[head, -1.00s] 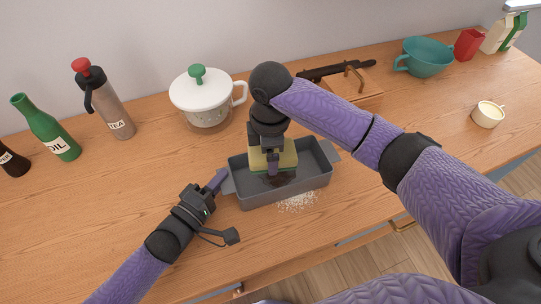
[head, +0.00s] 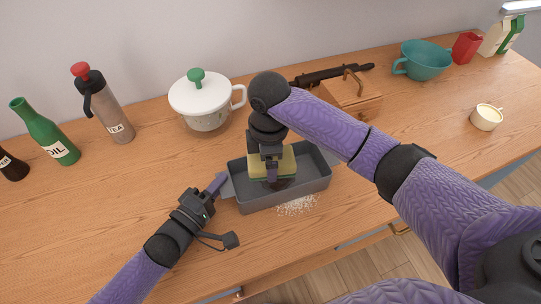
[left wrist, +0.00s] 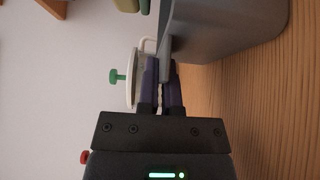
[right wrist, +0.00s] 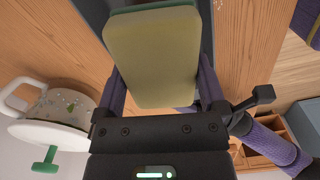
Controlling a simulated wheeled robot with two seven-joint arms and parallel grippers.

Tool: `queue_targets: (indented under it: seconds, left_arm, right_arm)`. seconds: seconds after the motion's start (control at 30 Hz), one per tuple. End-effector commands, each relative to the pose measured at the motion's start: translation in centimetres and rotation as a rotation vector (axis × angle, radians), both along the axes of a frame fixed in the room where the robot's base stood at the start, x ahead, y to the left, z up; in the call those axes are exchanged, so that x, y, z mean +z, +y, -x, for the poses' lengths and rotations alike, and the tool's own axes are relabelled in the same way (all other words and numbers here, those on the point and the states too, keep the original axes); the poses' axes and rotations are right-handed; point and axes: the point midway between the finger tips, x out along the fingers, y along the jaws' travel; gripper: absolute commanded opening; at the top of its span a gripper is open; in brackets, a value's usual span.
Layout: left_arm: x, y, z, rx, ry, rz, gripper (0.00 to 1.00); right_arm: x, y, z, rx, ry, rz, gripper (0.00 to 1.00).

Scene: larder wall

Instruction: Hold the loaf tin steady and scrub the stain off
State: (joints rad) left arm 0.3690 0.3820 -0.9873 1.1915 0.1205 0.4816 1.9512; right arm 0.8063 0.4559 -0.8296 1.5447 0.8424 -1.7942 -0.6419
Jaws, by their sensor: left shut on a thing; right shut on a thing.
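The grey loaf tin (head: 300,192) stands upright on the wooden counter. My left gripper (head: 219,184) is shut on the tin's left end handle; in the left wrist view the fingers (left wrist: 162,82) pinch the tin's rim tab (left wrist: 167,50). My right gripper (head: 271,168) is shut on a yellow-and-green sponge (head: 287,163), held down inside the tin. In the right wrist view the sponge (right wrist: 152,58) fills the space between the fingers. A dark stain (head: 279,184) shows on the tin floor under the sponge, partly hidden by it.
White crumbs (head: 297,206) lie in front of the tin. A white lidded pot (head: 205,110), a flask (head: 112,112) and a green oil bottle (head: 48,135) stand behind and left. A wooden box (head: 351,94), teal bowl (head: 423,62) and small cup (head: 486,118) are right.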

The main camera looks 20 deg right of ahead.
Motion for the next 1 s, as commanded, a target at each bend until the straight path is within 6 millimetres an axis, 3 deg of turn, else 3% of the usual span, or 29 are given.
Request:
queue_targets:
  seconds: [0.63,0.7,0.73,0.77,1.0]
  left_arm:
    - [-0.1,0.0,0.0,0.001,0.003,-0.003,0.0]
    - [-0.1,0.0,0.0,0.001,0.003,-0.003,0.0]
    - [-0.1,0.0,0.0,0.001,0.003,-0.003,0.0]
    - [-0.1,0.0,0.0,0.001,0.003,-0.003,0.0]
    - [-0.1,0.0,0.0,0.001,0.003,-0.003,0.0]
  right_arm:
    - [-5.8,0.0,0.0,0.0,0.002,0.0,0.43]
    - [-7.1,0.0,0.0,-0.002,0.003,0.0,0.43]
    - [-7.2,-0.3,0.0,-0.002,0.0,0.0,0.44]
    - [-7.0,-0.6,-0.1,-0.001,-0.001,0.0,0.35]
    - [-7.2,-2.8,0.0,-0.002,0.001,0.001,0.35]
